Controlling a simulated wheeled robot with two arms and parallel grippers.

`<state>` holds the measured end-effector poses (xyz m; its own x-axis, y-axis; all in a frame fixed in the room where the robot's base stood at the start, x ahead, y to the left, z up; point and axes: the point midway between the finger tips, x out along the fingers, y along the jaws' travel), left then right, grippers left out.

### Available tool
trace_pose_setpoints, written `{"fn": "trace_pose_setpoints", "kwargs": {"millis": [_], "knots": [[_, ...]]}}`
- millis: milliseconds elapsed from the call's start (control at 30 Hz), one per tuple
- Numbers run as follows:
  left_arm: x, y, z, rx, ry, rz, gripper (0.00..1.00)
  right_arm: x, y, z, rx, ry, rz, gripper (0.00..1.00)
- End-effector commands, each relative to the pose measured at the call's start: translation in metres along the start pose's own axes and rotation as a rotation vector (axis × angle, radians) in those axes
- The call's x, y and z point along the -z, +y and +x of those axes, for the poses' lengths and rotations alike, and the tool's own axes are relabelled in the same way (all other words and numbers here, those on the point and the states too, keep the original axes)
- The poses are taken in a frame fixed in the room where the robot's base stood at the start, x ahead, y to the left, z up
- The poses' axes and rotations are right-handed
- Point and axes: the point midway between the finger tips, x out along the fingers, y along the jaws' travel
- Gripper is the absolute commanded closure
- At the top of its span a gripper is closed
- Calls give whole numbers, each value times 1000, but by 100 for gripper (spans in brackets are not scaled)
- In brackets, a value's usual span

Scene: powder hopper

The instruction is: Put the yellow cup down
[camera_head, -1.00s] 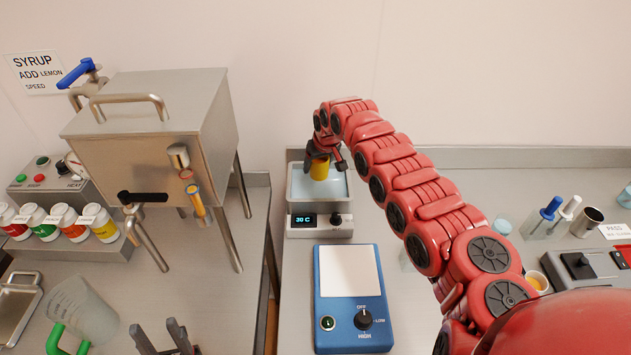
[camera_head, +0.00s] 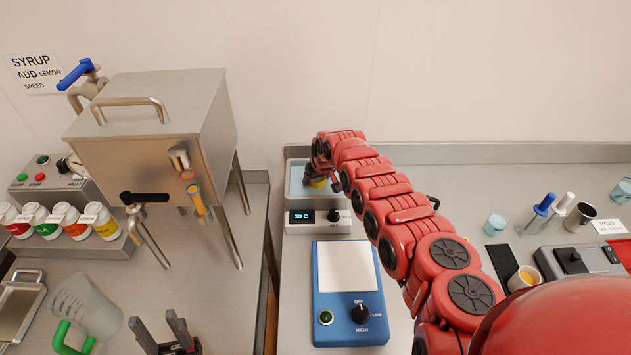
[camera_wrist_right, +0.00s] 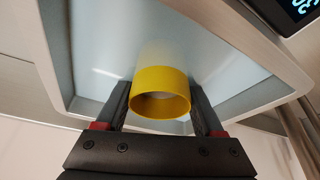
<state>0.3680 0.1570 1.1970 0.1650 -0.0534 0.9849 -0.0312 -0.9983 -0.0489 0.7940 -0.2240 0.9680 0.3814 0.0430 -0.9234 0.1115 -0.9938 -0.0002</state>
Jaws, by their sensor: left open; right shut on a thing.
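The yellow cup (camera_wrist_right: 162,92) is between the fingers of my right gripper (camera_wrist_right: 164,105) in the right wrist view, its round rim facing the camera. In the head view only a little of the yellow cup (camera_head: 318,183) shows beneath my right gripper (camera_head: 318,172). The cup is in the pale basin of the water bath (camera_head: 299,182), its lower part looking hazy, as if in liquid. I cannot tell whether it touches the basin's bottom. My left gripper (camera_head: 165,335) is open and empty at the bottom of the head view.
The bath's display (camera_head: 305,216) reads 30 C. A blue hot plate (camera_head: 348,290) stands in front of it. A steel hopper (camera_head: 150,130) stands left, with a clear jug (camera_head: 88,305) below. Cups, a rack and a switch box (camera_head: 575,265) stand right.

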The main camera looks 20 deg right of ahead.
Motion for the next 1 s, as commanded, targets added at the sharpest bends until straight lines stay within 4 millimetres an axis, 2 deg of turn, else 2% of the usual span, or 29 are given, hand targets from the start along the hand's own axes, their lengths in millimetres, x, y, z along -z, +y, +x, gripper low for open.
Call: {"fn": "trace_pose_setpoints", "kwargs": {"millis": [33,67,200,467,667,1000], "knots": [[0,0,-3,0,0,0,50,-1,0,3,0,0,0,91],[0,0,-1,0,0,0,50,-1,0,2,0,0,0,25],[0,0,-1,0,0,0,50,0,0,1,0,0,0,1],[0,0,-1,0,0,0,50,0,0,1,0,0,0,1],[0,0,3,0,0,0,50,2,2,-8,1,1,4,1],[1,0,5,0,0,0,50,2,3,-45,-2,2,1,1]]}}
